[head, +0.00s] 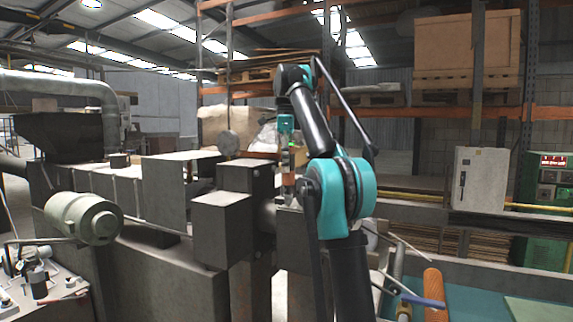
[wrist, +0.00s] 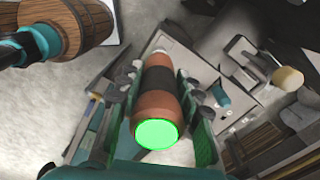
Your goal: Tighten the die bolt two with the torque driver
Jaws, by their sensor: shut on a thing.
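My gripper (wrist: 160,88) is shut on an orange-brown cylinder with a dark middle band, which looks like the torque driver (wrist: 158,106). Its near end glows green in the wrist view, and the finger pads lie on both sides of it. In the head view my gripper (head: 288,165) points down beside the dark blocky head of the machine (head: 220,228). Part of the orange driver (head: 299,155) shows there, partly behind my arm. I cannot make out die bolt two in either view, nor whether the driver's tip touches anything.
A grey motor-like cylinder (head: 84,218) and a tool-covered bench (head: 45,290) are at left. An orange roll (head: 434,292) and a blue-handled item (head: 422,300) lie at lower right. A brown banded round object (wrist: 75,28) is at upper left in the wrist view.

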